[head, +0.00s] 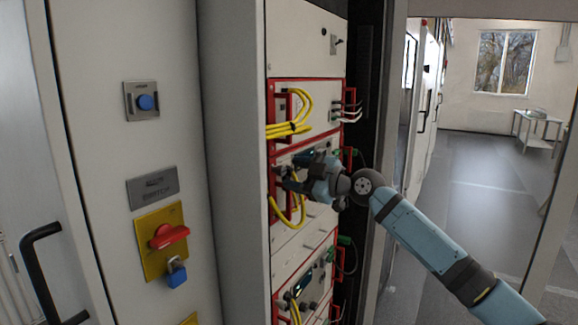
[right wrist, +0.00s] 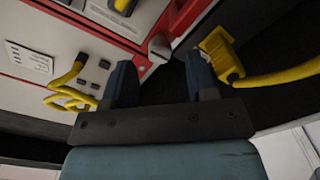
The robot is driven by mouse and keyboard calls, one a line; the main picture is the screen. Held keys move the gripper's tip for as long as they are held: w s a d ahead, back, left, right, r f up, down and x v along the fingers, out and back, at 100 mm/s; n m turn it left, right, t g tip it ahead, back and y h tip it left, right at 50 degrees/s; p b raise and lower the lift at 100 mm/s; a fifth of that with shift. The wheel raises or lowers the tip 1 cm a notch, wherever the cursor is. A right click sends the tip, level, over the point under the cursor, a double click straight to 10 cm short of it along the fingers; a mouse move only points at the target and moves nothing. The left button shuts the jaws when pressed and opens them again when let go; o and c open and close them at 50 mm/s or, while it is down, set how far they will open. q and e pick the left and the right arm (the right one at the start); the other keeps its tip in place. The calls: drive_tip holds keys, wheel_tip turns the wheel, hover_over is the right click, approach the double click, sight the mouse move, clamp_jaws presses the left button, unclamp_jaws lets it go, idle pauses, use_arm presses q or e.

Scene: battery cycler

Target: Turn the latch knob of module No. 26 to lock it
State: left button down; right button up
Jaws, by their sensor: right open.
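A module with a red frame (head: 308,148) and yellow cables (head: 287,210) is in the cabinet in the head view. My right gripper (head: 284,178) is in front of it and covers part of its face. I cannot read a module number. In the right wrist view a small grey knob (right wrist: 159,47) sits by the red and white panel edge. The open fingers of my right gripper (right wrist: 159,63) point toward it, with the knob beyond and between the tips. Whether they touch it I cannot tell. My left gripper is not in view.
Another red-framed module (head: 307,272) is below, and one with yellow cables (head: 290,110) above. A yellow connector (right wrist: 220,52) with a yellow cable is close to the right finger. A red switch (head: 168,236) is on the left cabinet. Open floor (head: 470,180) lies to the right.

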drive_tip(key=shift+x, duration=1.05)
drive_tip(key=c, duration=0.9)
